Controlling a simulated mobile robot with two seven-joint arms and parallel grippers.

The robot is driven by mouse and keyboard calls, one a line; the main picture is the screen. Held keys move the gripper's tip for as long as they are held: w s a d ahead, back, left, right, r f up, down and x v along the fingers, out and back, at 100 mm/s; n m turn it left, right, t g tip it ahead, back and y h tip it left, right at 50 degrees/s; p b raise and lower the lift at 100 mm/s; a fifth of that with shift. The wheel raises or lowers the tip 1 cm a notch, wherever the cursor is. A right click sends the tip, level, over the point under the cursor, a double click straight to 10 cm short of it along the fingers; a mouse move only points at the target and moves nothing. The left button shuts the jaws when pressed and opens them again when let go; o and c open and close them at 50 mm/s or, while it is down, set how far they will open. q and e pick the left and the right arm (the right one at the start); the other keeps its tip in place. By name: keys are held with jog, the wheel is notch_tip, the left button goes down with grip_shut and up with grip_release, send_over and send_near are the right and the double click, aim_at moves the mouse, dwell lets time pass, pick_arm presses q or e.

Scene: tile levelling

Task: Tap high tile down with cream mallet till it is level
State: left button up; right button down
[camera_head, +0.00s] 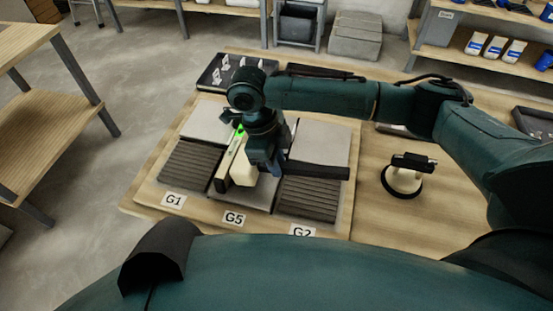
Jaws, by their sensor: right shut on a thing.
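My right gripper (268,162) is over the middle of the tile bed, shut on the mallet. The mallet's cream head (243,172) is just above or on the middle smooth grey tile (258,194) behind the G5 label; I cannot tell whether they touch. Its dark handle (322,172) points right. A pale bar with a bright green spot, seemingly a level (231,153), is beside the head on its left. Ribbed dark tiles lie left (190,163) and right (309,198). Smooth grey tiles (320,142) lie farther back. Tile height differences are not clear. My left gripper is out of view.
Labels G1 (173,200), G5 (234,218) and G2 (302,231) line the front. A cream tool with a black handle (403,177) stands right on the wooden table (375,218). A dark tray (212,77) of white clips is at the back. My right arm crosses above the table.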

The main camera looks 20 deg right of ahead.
notch_tip(320, 180, up, 3)
jog(key=shift+r+p, duration=0.15)
jog(key=shift+p, duration=0.95)
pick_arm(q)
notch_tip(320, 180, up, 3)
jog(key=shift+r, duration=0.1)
pick_arm(e)
jog(key=shift+f, duration=0.2)
pick_arm(q)
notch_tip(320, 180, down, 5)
jog(key=b, duration=0.5)
pick_arm(e)
notch_tip(320, 180, down, 6)
jog(key=shift+r, duration=0.2)
jog(key=shift+r+p, duration=0.45)
jog(key=shift+p, duration=0.15)
notch_tip(320, 180, up, 5)
jog(key=p, duration=0.5)
jog(key=shift+r, duration=0.1)
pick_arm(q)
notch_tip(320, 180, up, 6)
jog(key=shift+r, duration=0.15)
